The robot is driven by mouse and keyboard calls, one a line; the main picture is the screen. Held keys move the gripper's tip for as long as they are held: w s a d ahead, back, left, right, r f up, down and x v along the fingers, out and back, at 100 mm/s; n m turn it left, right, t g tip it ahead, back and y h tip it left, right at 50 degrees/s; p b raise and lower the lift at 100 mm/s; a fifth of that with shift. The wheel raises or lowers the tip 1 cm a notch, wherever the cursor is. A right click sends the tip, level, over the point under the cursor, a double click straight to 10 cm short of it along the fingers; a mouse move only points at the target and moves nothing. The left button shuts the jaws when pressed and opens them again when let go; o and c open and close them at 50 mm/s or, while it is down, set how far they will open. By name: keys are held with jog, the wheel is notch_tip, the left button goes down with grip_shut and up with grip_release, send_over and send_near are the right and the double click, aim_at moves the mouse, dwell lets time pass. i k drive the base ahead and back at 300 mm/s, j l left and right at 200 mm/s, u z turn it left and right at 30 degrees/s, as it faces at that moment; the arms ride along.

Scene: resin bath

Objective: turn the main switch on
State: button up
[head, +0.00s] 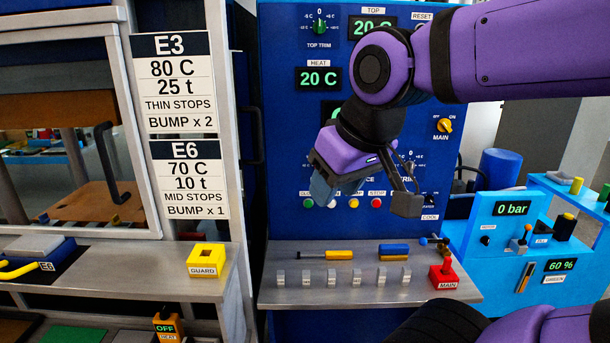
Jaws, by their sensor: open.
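The main switch (445,125) is an orange-yellow rotary knob on the right side of the blue panel, above a MAIN label. Small position marks sit above it; its exact pointing direction is too small to tell. A red block (446,273), also labelled MAIN, stands on the metal shelf at its right end. My gripper (366,192) is open with nothing seen between its fingers. It hangs in front of the panel, left of and below the knob and apart from it. My purple arm passes above the knob and covers part of the panel.
The blue panel (283,120) carries lit displays, dials and coloured buttons. The metal shelf (340,297) below holds several grey blocks, a yellow-black tool (338,255) and a blue block (394,250). A yellow GUARD block (206,258) stands left; a blue machine (490,265) stands right.

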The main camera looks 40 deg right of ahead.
aim_at(444, 125)
jog(key=z, duration=1.15)
